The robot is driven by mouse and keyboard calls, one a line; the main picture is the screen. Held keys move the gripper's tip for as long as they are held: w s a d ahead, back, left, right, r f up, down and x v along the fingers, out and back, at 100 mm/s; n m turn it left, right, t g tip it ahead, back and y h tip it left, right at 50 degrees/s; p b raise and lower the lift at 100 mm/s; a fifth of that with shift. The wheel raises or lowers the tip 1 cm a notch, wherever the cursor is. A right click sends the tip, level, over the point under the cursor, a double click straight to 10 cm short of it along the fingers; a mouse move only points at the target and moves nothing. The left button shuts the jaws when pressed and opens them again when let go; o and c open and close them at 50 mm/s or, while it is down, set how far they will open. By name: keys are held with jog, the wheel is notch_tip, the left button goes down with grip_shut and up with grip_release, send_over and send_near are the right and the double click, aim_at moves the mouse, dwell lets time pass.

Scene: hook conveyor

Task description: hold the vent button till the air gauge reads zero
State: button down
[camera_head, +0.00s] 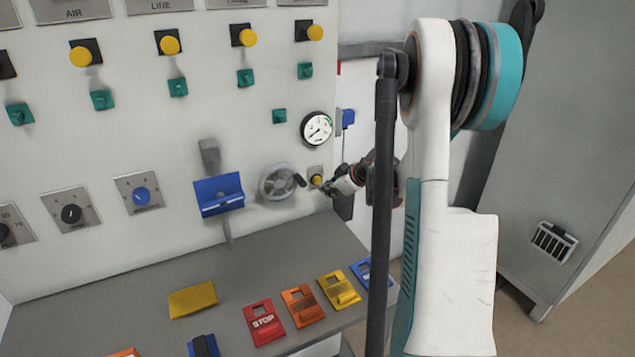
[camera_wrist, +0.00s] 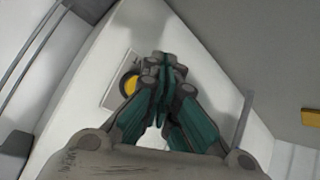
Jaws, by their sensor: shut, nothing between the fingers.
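The vent button is a yellow round button on a small plate (camera_head: 317,180), low on the right end of the white panel. It also shows in the wrist view as a yellow disc (camera_wrist: 130,86). The air gauge (camera_head: 316,129) is a white dial just above it; its dark needle seems to point to the lower left, and the numbers are too small to read. My gripper (camera_head: 325,188) is shut and empty, right at the button. In the wrist view its closed fingertips (camera_wrist: 159,60) partly cover the button's right side. I cannot tell whether they touch or press it.
A grey handwheel (camera_head: 278,182) with a dark knob sits just left of the button. A blue bracket (camera_head: 219,194) is farther left. Below, a grey shelf (camera_head: 250,262) carries red, orange, yellow and blue tags. A grey cabinet (camera_head: 565,130) stands at the right.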

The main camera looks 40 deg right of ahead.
jog(key=s, duration=0.2)
jog(key=s+a, duration=0.1)
jog(key=shift+s, duration=0.4)
